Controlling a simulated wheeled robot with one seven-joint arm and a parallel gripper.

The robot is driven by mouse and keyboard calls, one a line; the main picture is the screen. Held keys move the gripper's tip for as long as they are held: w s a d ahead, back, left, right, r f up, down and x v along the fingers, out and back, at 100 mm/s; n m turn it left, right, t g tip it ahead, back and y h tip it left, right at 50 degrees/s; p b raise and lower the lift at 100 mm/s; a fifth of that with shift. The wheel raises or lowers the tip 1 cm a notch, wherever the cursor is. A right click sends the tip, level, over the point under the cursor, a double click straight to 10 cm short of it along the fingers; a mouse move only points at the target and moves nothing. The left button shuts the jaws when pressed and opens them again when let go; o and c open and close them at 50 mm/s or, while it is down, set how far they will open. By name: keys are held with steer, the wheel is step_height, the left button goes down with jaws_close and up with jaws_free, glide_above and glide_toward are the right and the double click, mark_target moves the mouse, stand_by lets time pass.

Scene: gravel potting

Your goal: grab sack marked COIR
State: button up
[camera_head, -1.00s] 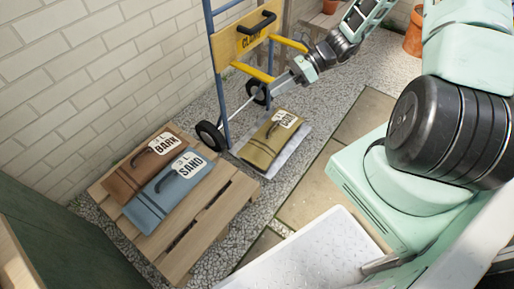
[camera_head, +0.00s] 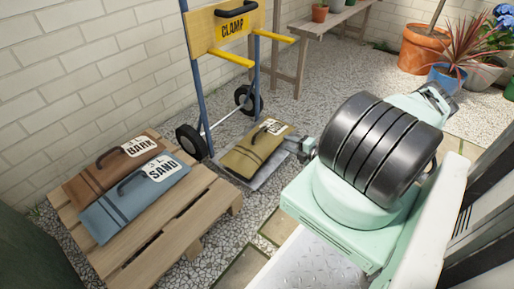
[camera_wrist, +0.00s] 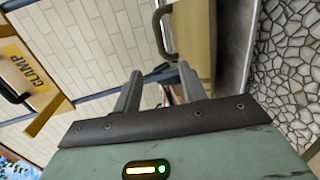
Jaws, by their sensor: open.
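The olive sack marked COIR (camera_head: 252,153) lies on the grey toe plate (camera_head: 232,175) of the hand truck, its dark handle on top. In the head view my gripper (camera_head: 294,147) is at the sack's right side, partly hidden behind my arm. In the wrist view my open gripper (camera_wrist: 159,70) has nothing between its fingers. There the sack (camera_wrist: 195,38) and its brown handle (camera_wrist: 160,32) show beyond the fingertips, toward the top. I cannot tell how far the fingers are from the handle.
The hand truck (camera_head: 193,70) has blue rails and a yellow CLAMP board (camera_head: 226,28). A brown BARK sack (camera_head: 112,168) and a blue SAND sack (camera_head: 135,200) lie on a wooden pallet (camera_head: 185,222) at left. A wooden bench (camera_head: 301,65) and plant pots stand behind.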

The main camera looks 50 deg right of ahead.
steer(key=b, duration=0.4)
glide_toward(261, 132)
steer(key=w+f, duration=0.1)
steer(key=w, duration=0.1)
steer(key=w+b, duration=0.2)
steer(key=w, duration=0.1)
steer(key=w+f+b, duration=0.1)
steer(key=w+b, duration=0.1)
steer(key=shift+w+d, duration=0.15)
steer(key=shift+w, duration=0.1)
steer(key=shift+w+r, duration=0.1)
steer(key=shift+w, duration=0.3)
jaws_close()
steer(key=shift+r, duration=0.1)
stand_by(0.5)
